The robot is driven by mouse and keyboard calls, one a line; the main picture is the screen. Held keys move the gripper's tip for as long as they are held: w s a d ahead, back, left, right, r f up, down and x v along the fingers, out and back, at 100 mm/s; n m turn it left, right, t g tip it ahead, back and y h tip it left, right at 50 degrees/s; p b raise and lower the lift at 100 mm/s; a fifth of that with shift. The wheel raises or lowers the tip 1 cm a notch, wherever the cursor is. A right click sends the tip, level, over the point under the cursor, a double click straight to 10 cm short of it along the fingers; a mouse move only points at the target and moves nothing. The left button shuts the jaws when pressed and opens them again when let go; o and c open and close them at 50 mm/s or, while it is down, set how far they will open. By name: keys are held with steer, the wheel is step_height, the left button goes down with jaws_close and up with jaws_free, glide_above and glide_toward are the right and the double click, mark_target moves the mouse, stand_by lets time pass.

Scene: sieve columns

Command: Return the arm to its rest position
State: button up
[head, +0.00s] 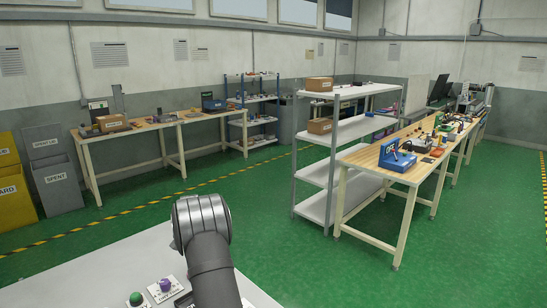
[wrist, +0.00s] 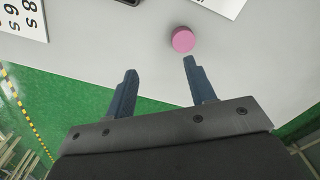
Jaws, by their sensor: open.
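My gripper (wrist: 160,80) shows in the wrist view with its two dark blue fingers apart and nothing between them. It is over the edge of a light grey table top (wrist: 110,45), with green floor showing beneath. A pink round piece (wrist: 183,39) lies on the table just beyond the right fingertip, apart from it. In the head view my dark grey arm rises at the bottom centre in front of the grey table top (head: 110,262); the gripper itself is hidden there.
A green button (head: 137,299) and a purple knob (head: 166,285) sit on the near table. A grey shelf (head: 330,130) and a wooden workbench (head: 375,160) stand to the right. A bin marked SPENT (head: 55,185) stands left. Green floor between is clear.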

steer(key=s+d+r, duration=0.1)
steer(key=d+r, duration=0.4)
steer(key=d, duration=0.3)
steer(key=shift+m, duration=0.5)
steer(key=s+a+f, duration=0.1)
steer(key=s+a, duration=0.4)
steer(key=s, duration=0.1)
steer(key=s+a+f, duration=0.2)
steer(key=s+a, duration=0.4)
steer(key=s, duration=0.1)
steer(key=s+a+f, duration=0.2)
steer(key=s+a, duration=0.4)
steer(key=s, duration=0.1)
steer(key=shift+a+f, duration=0.15)
steer(key=shift+f, duration=0.05)
steer(key=shift+w+f, duration=0.1)
steer(key=shift+f, duration=0.5)
